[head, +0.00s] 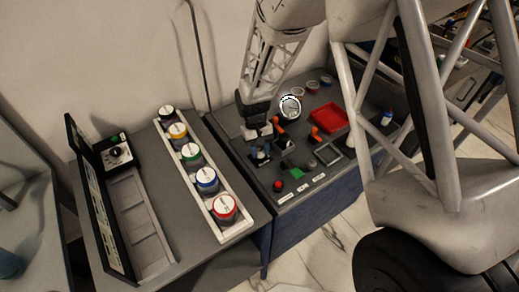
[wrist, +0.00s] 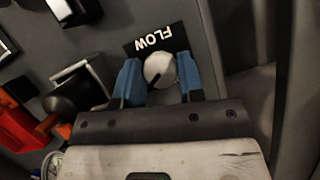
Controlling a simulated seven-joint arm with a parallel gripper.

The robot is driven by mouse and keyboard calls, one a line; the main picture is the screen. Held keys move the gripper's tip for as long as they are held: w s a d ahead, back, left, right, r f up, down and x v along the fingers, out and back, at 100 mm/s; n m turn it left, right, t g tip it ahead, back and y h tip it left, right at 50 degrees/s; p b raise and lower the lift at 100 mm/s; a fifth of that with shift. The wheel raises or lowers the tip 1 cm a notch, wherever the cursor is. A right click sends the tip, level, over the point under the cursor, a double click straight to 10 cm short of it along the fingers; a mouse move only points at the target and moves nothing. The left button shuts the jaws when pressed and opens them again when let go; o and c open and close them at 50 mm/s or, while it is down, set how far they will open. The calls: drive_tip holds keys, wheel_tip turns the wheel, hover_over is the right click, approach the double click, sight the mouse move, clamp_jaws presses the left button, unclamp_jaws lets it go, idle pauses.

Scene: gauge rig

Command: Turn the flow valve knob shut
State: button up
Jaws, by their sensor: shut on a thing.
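The flow valve knob (wrist: 160,70) is a round, pale knob with a dark pointer mark, beside a black label reading FLOW (wrist: 153,38) in the wrist view. The label appears upside down there. My gripper (wrist: 159,66) has one blue finger on each side of the knob and is shut on it. In the head view my gripper (head: 260,155) is low over the left part of the dark panel (head: 318,195).
Around my gripper in the head view are a round gauge (head: 290,106), a red tray (head: 328,118), a red button (head: 278,186) and a green piece (head: 297,173). A rack of several coloured-lid jars (head: 207,180) stands on the left bench.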

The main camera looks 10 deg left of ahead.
drive_tip(key=m+y, duration=0.2)
drive_tip(key=m, duration=0.4)
drive_tip(key=shift+w+d, duration=0.1)
drive_tip(key=shift+m, duration=0.3)
drive_tip(key=o, duration=0.9)
drive_tip(key=shift+r, duration=0.15)
drive_tip(key=v, duration=0.7)
drive_tip(key=shift+w+d+r, duration=0.1)
drive_tip(key=shift+w+r, duration=0.05)
drive_tip(key=shift+w, duration=0.1)
drive_tip(key=shift+d+r, duration=0.1)
